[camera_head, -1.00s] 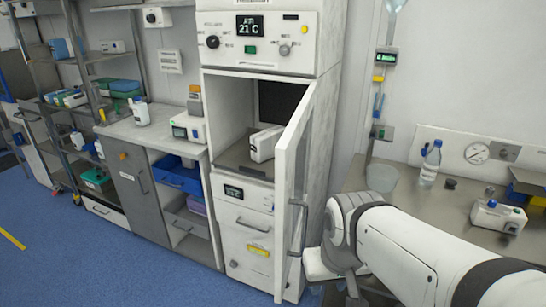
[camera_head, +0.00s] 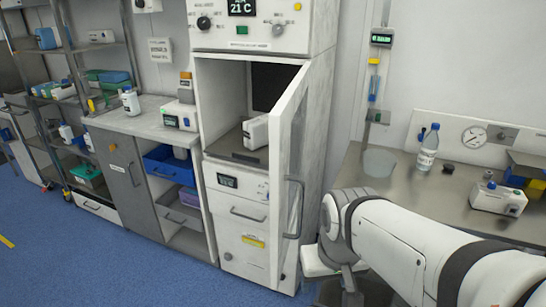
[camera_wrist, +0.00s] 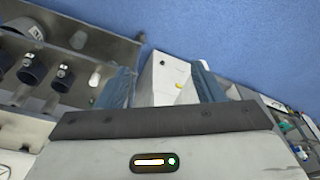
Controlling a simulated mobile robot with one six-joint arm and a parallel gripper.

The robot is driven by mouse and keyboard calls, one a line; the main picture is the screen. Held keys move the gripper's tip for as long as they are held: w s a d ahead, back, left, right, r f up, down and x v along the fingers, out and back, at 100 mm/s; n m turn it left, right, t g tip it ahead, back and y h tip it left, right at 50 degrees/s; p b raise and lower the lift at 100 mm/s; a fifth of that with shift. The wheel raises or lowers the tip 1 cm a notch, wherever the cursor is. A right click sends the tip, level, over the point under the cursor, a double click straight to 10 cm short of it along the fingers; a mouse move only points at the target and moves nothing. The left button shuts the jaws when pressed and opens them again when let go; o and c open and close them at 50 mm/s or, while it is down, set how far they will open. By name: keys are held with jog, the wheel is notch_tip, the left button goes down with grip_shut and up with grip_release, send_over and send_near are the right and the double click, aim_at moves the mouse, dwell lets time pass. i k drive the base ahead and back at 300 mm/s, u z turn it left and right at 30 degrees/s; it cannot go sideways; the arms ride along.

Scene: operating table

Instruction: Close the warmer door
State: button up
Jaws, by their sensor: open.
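The warmer (camera_head: 318,110) is the tall white cabinet in the middle of the head view. Its glazed warmer door (camera_head: 279,185) stands wide open, swung out towards me, with its free edge clear of the cabinet front. A grey bar handle (camera_head: 293,208) is on the door. A white box (camera_head: 255,133) sits inside the open compartment. My arm comes in from the right, its wrist end to the right of the door; the fingers are not clear there. In the wrist view my gripper (camera_wrist: 164,80) has its two blue fingers apart, with nothing held between them.
A steel counter (camera_head: 400,190) on the right carries a bottle (camera_head: 428,148), a clear tub (camera_head: 379,162) and a small device (camera_head: 498,197). A grey worktop (camera_head: 130,125) and shelves stand left of the warmer. The blue floor (camera_head: 110,250) at front left is open.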

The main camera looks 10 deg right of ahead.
aim_at(288, 121)
jog(key=u, duration=1.75)
jog(key=k, duration=0.85)
jog(key=z, duration=1.3)
jog(key=i, duration=1)
jog(key=u, duration=0.05)
